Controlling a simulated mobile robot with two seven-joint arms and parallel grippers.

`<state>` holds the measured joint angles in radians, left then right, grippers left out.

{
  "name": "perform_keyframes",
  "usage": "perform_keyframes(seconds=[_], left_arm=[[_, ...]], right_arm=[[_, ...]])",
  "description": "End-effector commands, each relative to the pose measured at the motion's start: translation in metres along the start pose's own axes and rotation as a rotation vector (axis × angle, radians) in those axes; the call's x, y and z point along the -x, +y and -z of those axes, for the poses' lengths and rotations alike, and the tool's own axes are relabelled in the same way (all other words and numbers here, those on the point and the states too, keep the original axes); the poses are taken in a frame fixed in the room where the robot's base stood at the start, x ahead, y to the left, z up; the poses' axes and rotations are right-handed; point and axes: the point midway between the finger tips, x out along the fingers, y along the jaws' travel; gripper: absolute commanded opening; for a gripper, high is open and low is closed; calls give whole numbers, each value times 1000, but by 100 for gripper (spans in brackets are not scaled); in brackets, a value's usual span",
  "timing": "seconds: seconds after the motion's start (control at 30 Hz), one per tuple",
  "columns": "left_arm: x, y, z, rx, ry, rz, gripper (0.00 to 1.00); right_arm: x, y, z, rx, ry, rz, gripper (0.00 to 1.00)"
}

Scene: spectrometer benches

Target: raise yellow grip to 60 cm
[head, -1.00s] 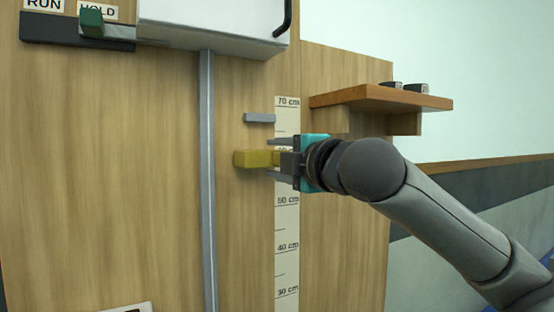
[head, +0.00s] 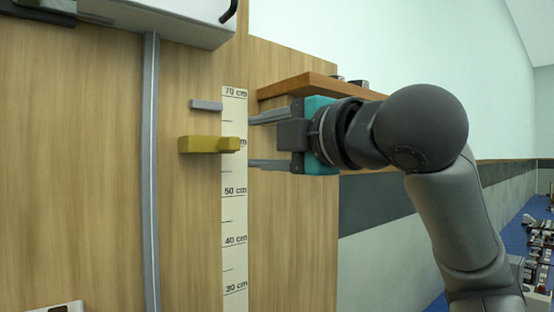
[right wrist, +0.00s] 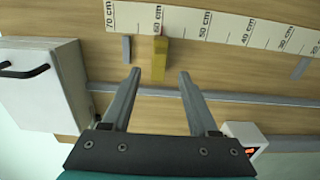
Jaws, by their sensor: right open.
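The yellow grip (head: 200,144) sticks out from the wooden panel beside the white centimetre scale (head: 235,215). In the head view its right end covers most of the label between 50 and 70 cm. In the right wrist view the yellow grip (right wrist: 160,62) lines up with the 60 cm mark, with a small red mark at its scale end. My right gripper (head: 250,141) is open and empty, to the right of the grip and apart from it. In the right wrist view the grip shows beyond and between the open fingers (right wrist: 160,74). My left gripper is not in view.
A small grey block (head: 206,105) sits on the panel just above the grip. A vertical metal rail (head: 151,180) runs left of it, under a white box (head: 185,18). A wooden shelf (head: 310,85) with small dark items is behind my right gripper.

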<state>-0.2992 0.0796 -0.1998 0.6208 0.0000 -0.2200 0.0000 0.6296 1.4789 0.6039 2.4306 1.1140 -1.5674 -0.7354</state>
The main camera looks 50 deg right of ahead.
Motion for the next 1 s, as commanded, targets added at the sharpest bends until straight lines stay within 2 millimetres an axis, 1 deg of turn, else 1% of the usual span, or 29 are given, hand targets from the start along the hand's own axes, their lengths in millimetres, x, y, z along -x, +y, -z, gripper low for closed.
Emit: perform_keyframes(seconds=[0.03,0.1,0.2,0.3,0.9,1.0], left_arm=[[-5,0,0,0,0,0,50],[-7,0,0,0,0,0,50],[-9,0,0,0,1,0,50],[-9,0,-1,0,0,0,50],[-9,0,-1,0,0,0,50],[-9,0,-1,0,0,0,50]], right_arm=[[10,-1,0,2,-2,-5,60],[19,0,0,1,-1,-4,60],[28,0,0,0,0,-2,60],[32,0,0,-1,-1,0,60],[33,0,0,-1,0,1,60],[28,-5,0,-13,3,14,60]])
